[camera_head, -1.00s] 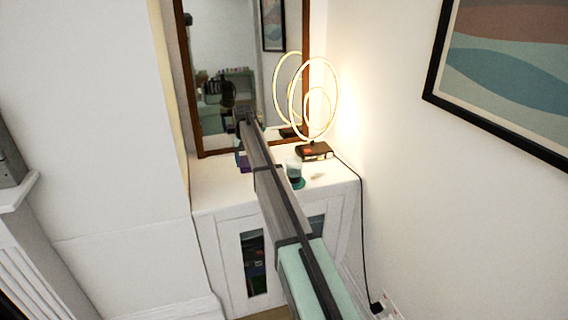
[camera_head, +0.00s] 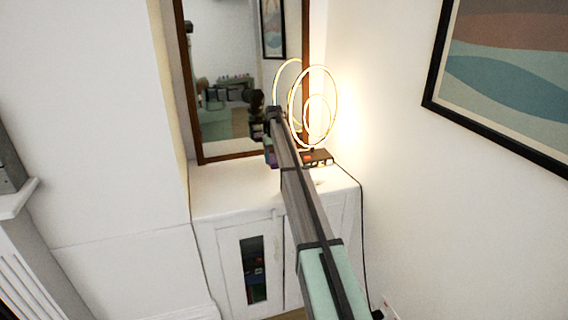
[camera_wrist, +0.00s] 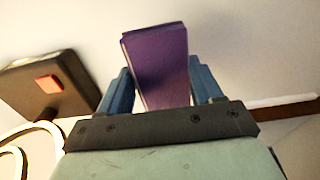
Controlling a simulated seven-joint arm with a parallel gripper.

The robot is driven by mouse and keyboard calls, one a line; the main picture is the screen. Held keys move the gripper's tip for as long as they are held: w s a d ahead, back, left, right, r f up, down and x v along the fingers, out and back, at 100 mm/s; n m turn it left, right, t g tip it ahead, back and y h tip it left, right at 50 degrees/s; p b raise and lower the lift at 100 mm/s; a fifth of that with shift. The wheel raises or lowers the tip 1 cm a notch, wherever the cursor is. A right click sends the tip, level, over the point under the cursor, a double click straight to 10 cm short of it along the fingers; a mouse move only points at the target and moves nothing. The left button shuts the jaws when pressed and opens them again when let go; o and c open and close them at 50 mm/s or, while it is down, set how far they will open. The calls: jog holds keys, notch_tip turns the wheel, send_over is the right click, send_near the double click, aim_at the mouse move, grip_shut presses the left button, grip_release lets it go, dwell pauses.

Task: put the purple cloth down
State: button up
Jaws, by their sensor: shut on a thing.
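The purple cloth (camera_wrist: 158,62) is a folded, flat-sided block. In the wrist view it stands between the two blue fingers of my gripper (camera_wrist: 160,76), which is shut on it. In the head view, a small part of the cloth (camera_head: 270,159) shows beside the far end of my arm, above the back of the white cabinet top (camera_head: 228,192). My gripper (camera_head: 269,148) is there, left of the lamp. I cannot tell whether the cloth touches the cabinet top.
The ring lamp (camera_head: 317,157) stands at the back right of the cabinet; its dark base (camera_wrist: 47,88) is left of the cloth in the wrist view. A wood-framed mirror (camera_head: 222,105) rises behind. The cabinet's left and front top is bare. My arm covers part of its right side.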

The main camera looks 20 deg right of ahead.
jog(key=d, duration=0.4)
jog(key=shift+w+d+f, duration=0.1)
jog(key=shift+w+d, duration=0.1)
jog(key=shift+w, duration=0.05)
jog(key=shift+f, duration=1.65)
jog(key=shift+f, duration=0.1)
jog(key=o, duration=1.1)
jog(key=shift+o, duration=0.2)
notch_tip(320, 180, up, 12)
